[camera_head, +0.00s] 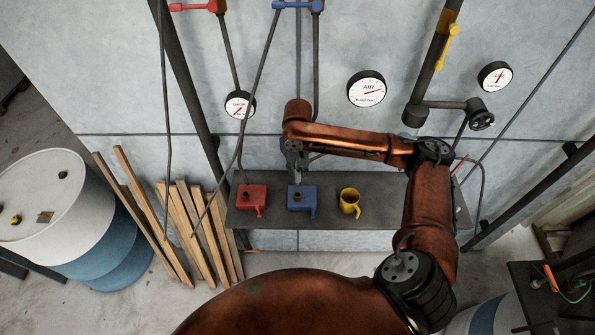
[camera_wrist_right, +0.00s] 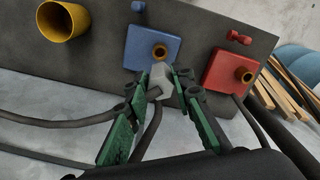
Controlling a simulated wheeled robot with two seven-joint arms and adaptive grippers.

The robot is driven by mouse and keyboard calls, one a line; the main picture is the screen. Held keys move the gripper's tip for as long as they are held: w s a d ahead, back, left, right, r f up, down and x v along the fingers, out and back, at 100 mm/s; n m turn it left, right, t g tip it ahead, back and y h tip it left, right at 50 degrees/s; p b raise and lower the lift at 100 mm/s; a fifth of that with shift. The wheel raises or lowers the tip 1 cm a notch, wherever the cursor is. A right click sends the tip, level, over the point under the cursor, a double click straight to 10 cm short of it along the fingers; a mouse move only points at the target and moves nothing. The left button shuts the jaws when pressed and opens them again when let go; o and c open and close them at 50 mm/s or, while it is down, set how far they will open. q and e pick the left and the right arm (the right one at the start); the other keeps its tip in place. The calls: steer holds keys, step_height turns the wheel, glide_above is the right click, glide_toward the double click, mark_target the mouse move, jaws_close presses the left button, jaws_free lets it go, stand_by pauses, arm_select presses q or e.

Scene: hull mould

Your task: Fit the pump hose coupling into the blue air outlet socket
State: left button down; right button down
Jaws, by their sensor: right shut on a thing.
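The blue air outlet socket (camera_head: 303,207) is a blue block with a round brass opening, on the dark shelf (camera_head: 400,190). It also shows in the right wrist view (camera_wrist_right: 150,40). My right gripper (camera_head: 294,160) hangs above and behind it in the head view. In the wrist view my right gripper (camera_wrist_right: 161,86) has its green-padded fingers shut on the grey hose coupling (camera_wrist_right: 160,83). The coupling's end lies just short of the brass opening in that view; I cannot tell the exact gap. A dark hose trails from the coupling. My left gripper is not in view.
A red socket block (camera_head: 251,199) sits left of the blue one, a yellow cup-like fitting (camera_head: 349,201) right of it. Wooden planks (camera_head: 185,220) lean left of the shelf, near a blue-white drum (camera_head: 60,205). Gauges and pipes line the wall behind.

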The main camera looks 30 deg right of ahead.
mark_target(298, 182)
steer(key=shift+r+p, duration=0.1)
steer(key=shift+p, duration=0.4)
steer(key=shift+s+f, duration=0.1)
steer(key=shift+f, duration=1.2)
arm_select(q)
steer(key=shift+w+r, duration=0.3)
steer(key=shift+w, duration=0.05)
arm_select(e)
steer(key=shift+f, duration=1.7)
arm_select(q)
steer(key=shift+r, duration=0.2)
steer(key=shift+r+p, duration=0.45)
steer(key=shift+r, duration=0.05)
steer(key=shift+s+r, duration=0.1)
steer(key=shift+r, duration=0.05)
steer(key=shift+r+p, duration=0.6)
steer(key=shift+p, duration=0.15)
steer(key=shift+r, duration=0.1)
